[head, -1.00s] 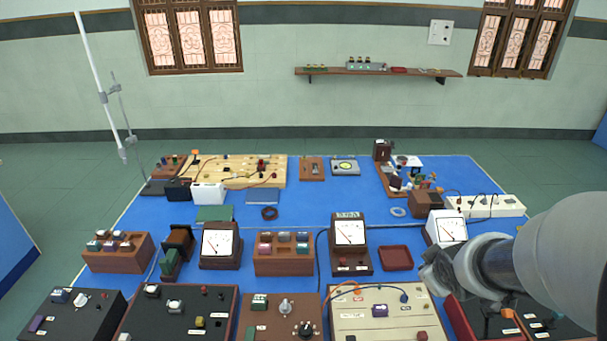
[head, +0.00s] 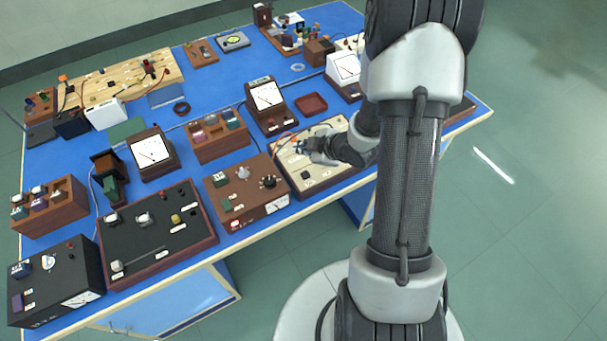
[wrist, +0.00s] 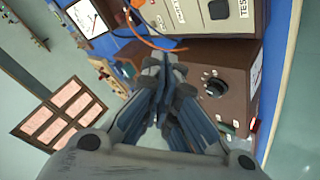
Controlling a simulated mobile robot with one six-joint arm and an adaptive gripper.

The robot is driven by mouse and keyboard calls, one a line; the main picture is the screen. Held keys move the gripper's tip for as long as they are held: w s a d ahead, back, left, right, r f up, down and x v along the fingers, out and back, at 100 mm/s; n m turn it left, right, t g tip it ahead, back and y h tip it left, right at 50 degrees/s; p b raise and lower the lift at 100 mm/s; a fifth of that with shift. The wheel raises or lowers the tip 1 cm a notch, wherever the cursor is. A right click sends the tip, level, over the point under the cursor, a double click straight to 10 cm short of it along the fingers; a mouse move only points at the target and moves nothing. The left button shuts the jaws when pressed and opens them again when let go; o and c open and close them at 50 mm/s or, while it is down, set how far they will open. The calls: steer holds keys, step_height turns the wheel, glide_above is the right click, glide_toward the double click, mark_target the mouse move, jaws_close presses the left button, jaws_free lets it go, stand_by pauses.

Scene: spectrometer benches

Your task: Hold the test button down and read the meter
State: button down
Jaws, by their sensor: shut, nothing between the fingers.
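The cream panel (head: 330,172) lies at the bench's front right, with an orange lead and small labels. Its black button (head: 306,175) is at the near edge; in the wrist view a black button (wrist: 217,9) sits beside a TEST label (wrist: 244,9). My gripper (head: 300,147) is shut and empty, above the panel's left part and apart from the button. In the wrist view my gripper (wrist: 163,62) points at the orange lead. A tall brown meter (head: 266,97) with a white dial stands behind the panel; its needle is too small to read.
A brown box with a black knob (head: 268,182) stands just left of the panel, close to my gripper. Other meters stand at left (head: 150,148) and right (head: 345,68). A red tray (head: 311,103) lies behind the panel. Open floor lies to the right.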

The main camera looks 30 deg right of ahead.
mark_target(304, 176)
steer(key=shift+f, duration=0.1)
step_height(304, 176, down, 9)
steer(key=b, duration=0.7)
stand_by(1.2)
steer(key=shift+f+b, duration=0.25)
steer(key=shift+b, duration=0.4)
steer(key=shift+f+b, duration=0.45)
steer(key=shift+b, duration=0.05)
steer(key=shift+r, duration=0.15)
stand_by(2.3)
steer(key=shift+r+p, duration=0.75)
steer(key=shift+r, duration=0.05)
steer(key=shift+r+p, duration=2.05)
steer(key=shift+r, duration=0.4)
